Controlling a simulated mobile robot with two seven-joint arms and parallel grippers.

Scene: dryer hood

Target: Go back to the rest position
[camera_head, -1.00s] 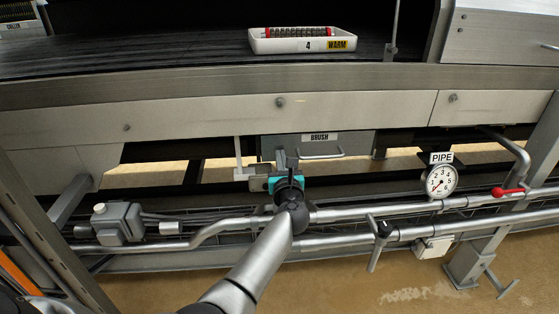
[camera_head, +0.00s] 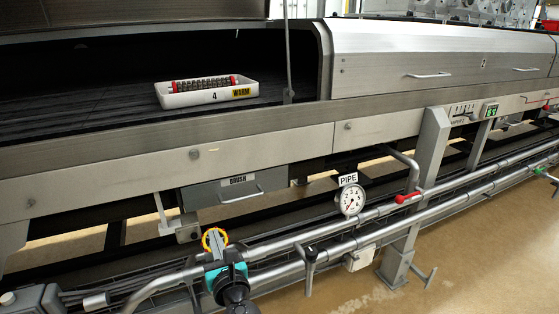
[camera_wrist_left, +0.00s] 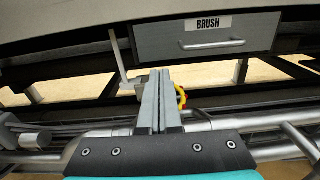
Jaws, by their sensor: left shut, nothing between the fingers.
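My left gripper (camera_head: 214,237) is in the lower middle-left of the head view, in front of the pipes under the machine. Its two grey fingers are together and empty; they also show shut in the left wrist view (camera_wrist_left: 160,76). A yellow ring with red on it (camera_head: 204,243) shows right behind the fingers in the head view. It peeks out right of the fingers in the left wrist view (camera_wrist_left: 182,97); contact cannot be told. My right gripper is not in view.
Grey pipes (camera_head: 385,211) run along the front, with a PIPE gauge (camera_head: 351,200) and red lever (camera_head: 409,197). The BRUSH drawer (camera_head: 225,195) is shut behind the gripper. A white tray (camera_head: 190,98) marked WARM sits on the dark belt, left of the metal hood (camera_head: 430,62).

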